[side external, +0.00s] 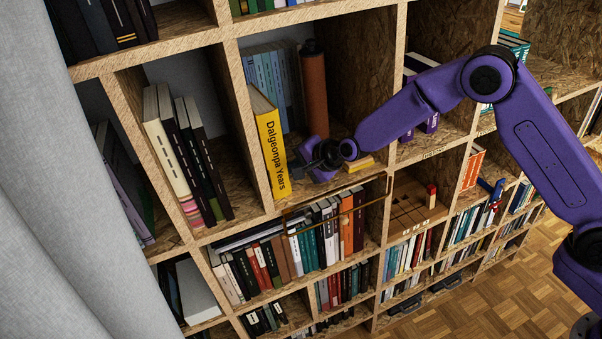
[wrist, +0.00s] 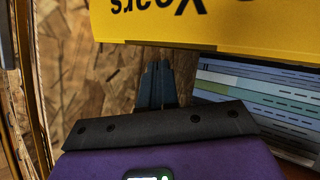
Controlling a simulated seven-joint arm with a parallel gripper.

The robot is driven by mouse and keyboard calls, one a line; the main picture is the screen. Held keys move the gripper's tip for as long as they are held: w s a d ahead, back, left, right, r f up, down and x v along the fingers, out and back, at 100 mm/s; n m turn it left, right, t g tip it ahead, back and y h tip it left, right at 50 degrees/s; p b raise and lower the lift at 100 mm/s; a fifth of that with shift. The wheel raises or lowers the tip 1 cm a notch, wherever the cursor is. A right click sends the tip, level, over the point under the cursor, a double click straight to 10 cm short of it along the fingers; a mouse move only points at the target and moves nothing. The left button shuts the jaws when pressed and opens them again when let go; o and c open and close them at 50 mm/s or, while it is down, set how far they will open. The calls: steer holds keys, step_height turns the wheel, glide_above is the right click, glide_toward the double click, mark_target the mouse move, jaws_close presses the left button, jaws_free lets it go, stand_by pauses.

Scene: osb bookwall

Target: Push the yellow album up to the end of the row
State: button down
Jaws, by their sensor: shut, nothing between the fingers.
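The yellow album (side external: 271,145), with "Dalgeonpa Years" on its spine, stands upright at the front left of a middle compartment, sticking out ahead of the blue-grey books (side external: 267,80). In the wrist view the yellow album (wrist: 210,22) fills the top, and book spines (wrist: 255,95) show at right. My gripper (side external: 294,167) is inside the compartment, just right of the album's lower part. Its fingers (wrist: 155,80) are shut and empty, with their tips close to the album's edge. I cannot tell whether they touch it.
A tall brown cylinder (side external: 314,90) stands right of the blue-grey books. A small yellow item (side external: 358,163) lies on the shelf board right of my gripper. A wooden upright (side external: 244,125) bounds the compartment at left. The compartment's right part is mostly free.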

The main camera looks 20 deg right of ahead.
steer(key=shift+s+d+r, duration=0.1)
steer(key=shift+s+d, duration=0.1)
steer(key=shift+s, duration=1.35)
steer(key=shift+s+d+f, duration=0.1)
steer(key=shift+s+d, duration=0.1)
steer(key=shift+s, duration=1.35)
steer(key=shift+s+d+r, duration=0.1)
steer(key=shift+s+d, duration=0.1)
steer(key=shift+s, duration=1.35)
steer(key=shift+s, duration=0.1)
steer(key=shift+s+r+n, duration=0.2)
steer(key=shift+s+n, duration=0.1)
steer(key=shift+s, duration=0.05)
steer(key=s+d+r+n+g, duration=0.25)
steer(key=s+n, duration=0.35)
steer(key=s, duration=0.3)
steer(key=s+d+r+n+g, duration=0.2)
steer(key=s+n+g, duration=0.25)
steer(key=s, duration=0.45)
steer(key=s+d+r+n+g+h, duration=0.1)
steer(key=s+d+n+h, duration=0.1)
steer(key=s+d+n, duration=0.4)
steer(key=s+d+r+n+g+h, duration=0.1)
steer(key=s+d+r+n+h, duration=0.1)
steer(key=s+d+n, duration=0.5)
steer(key=s+d, duration=0.3)
steer(key=s, duration=0.3)
steer(key=shift+d+r, duration=0.25)
steer(key=shift+d, duration=0.05)
